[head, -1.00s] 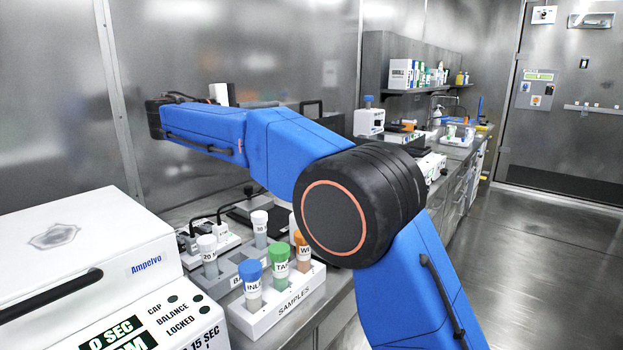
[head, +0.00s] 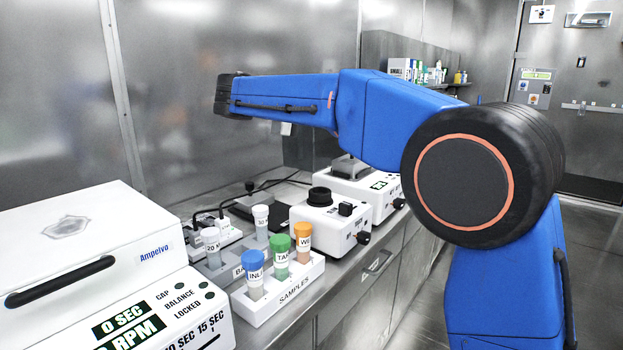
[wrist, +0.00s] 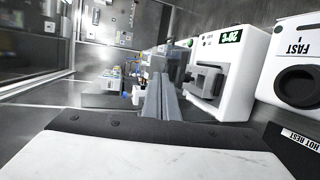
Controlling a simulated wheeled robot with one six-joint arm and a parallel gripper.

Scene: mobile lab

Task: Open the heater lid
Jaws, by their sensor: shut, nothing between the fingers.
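The heater (head: 376,196) is a white box with a green display, partly behind my arm in the head view. In the wrist view the heater (wrist: 226,80) stands right of centre with its display lit. A grey block that looks like its lid (wrist: 205,80) is on it, and a grey top part (head: 350,167) shows in the head view. The lid looks down, though its edge is hard to make out. My gripper (wrist: 168,88) is shut and empty, its grey fingers just left of the heater in the wrist view. Whether they touch it cannot be told.
A white mixer (head: 325,222) with a black cup stands beside the heater. A rack of capped sample tubes (head: 278,298) and a large white centrifuge (head: 80,250) are nearer on the left. A steel wall (head: 200,45) is behind the bench; floor is open at right.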

